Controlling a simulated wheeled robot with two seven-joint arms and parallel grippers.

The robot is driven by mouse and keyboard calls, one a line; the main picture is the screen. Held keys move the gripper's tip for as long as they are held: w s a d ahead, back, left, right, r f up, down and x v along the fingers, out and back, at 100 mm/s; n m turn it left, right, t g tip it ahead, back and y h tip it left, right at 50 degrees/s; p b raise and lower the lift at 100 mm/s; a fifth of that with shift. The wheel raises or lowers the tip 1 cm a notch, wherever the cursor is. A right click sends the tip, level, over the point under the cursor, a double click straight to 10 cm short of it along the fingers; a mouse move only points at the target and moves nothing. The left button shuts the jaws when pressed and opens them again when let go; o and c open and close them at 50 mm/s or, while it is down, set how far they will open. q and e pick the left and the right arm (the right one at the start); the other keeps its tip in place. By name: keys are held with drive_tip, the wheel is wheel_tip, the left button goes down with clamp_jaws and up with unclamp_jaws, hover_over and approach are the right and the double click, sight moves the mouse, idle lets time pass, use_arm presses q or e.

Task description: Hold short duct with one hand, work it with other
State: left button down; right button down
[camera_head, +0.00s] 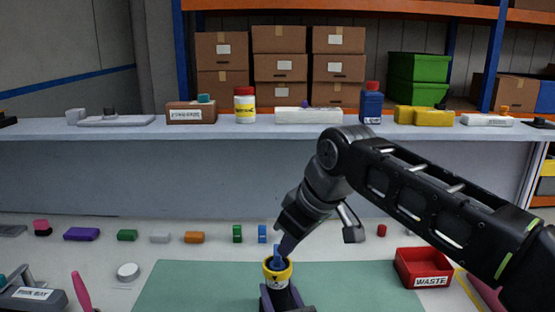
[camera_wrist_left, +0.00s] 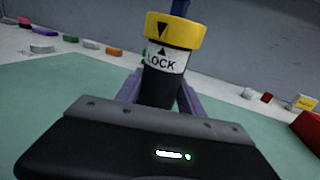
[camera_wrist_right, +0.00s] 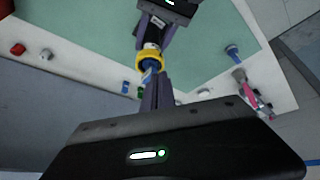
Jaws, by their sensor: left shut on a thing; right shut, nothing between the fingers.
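The short duct (camera_wrist_left: 160,88) is a black cylinder with a white band reading LOCK and a yellow collar (camera_wrist_left: 175,32) on top. My left gripper (camera_head: 284,297) is shut on its lower body and holds it roughly upright above the green mat. In the head view the yellow collar (camera_head: 277,271) faces up, with a blue piece (camera_head: 277,254) at its mouth. My right gripper (camera_head: 287,243) is shut and empty, pointing down at the mouth from above. In the right wrist view its fingertips (camera_wrist_right: 157,80) are close to the blue piece; whether they touch is unclear.
The green mat (camera_head: 190,285) lies under the duct. A red WASTE bin (camera_head: 423,268) stands at right. Small coloured blocks (camera_head: 194,237) line the back of the table, below a shelf (camera_head: 110,130) with bottles and boxes. A pink tool (camera_head: 80,291) and white disc (camera_head: 128,271) are at left.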

drive_tip(key=m, duration=0.2)
drive_tip(key=f+m, duration=0.1)
drive_tip(key=m, duration=0.1)
drive_tip(key=shift+w+d+f+t+h, duration=0.1)
drive_tip(key=shift+w+d+t+h, duration=0.3)
drive_tip(key=shift+f, duration=0.15)
use_arm(q)
drive_tip(key=shift+d, duration=0.1)
use_arm(e)
wheel_tip(320, 180, down, 7)
idle(0.5)
drive_tip(key=shift+w+a, duration=0.1)
drive_tip(key=shift+w, duration=0.1)
drive_tip(key=shift+w+d, duration=0.15)
drive_tip(key=shift+d, duration=0.05)
idle(0.6)
drive_tip(key=shift+d, duration=0.1)
drive_tip(key=shift+s+d, duration=0.1)
drive_tip(key=shift+s, duration=0.3)
